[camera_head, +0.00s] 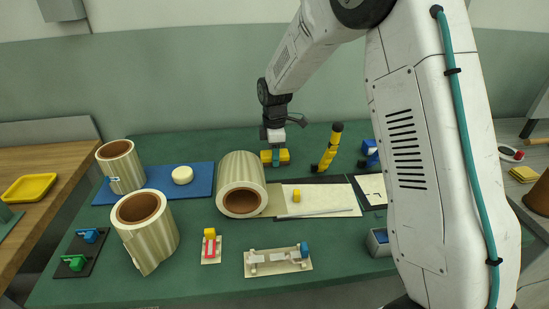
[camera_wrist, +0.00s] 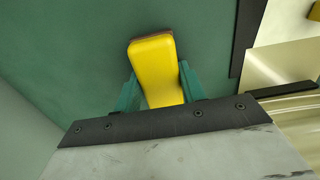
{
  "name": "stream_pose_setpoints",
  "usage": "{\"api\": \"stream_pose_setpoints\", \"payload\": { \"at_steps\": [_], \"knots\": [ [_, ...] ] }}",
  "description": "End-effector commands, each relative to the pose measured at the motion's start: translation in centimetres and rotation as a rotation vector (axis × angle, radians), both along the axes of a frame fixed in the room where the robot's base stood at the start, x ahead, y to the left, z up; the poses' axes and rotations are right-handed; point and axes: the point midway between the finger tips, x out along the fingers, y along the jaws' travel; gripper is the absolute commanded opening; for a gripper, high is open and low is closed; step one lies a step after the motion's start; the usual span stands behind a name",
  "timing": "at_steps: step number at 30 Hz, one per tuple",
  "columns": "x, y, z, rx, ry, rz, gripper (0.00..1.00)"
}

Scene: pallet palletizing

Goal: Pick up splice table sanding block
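The sanding block is a yellow block (camera_wrist: 155,68) with a brown layer along its far end. In the wrist view it lies between the two teal fingers of my gripper (camera_wrist: 158,85), one finger close along each side. I cannot tell whether both fingers press on it. In the head view my gripper (camera_head: 276,157) points straight down at the back middle of the green table, with the yellow block (camera_head: 283,156) around its fingertips. The block's underside and its contact with the table are hidden.
A yellow and black tool (camera_head: 328,147) stands close on the right. A white sheet pad (camera_head: 325,199) with a small yellow block lies in front. A blue mat (camera_head: 205,176) is at left; the back wall is behind.

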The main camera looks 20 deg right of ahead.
Motion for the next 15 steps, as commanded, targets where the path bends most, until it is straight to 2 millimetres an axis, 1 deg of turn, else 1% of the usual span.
{"api": "stream_pose_setpoints", "payload": {
  "at_steps": [7,9,11,14,15],
  "knots": [
    [0.0,0.0,0.1,0.000,-0.001,0.000,0.17],
    [0.1,0.0,0.4,0.001,-0.002,0.000,0.17],
    [0.1,0.0,1.1,0.000,-0.004,0.000,0.17],
    [0.1,0.0,2.8,0.000,-0.005,0.000,0.17],
    [0.1,0.0,3.7,0.000,-0.006,0.000,0.17]
  ]
}}
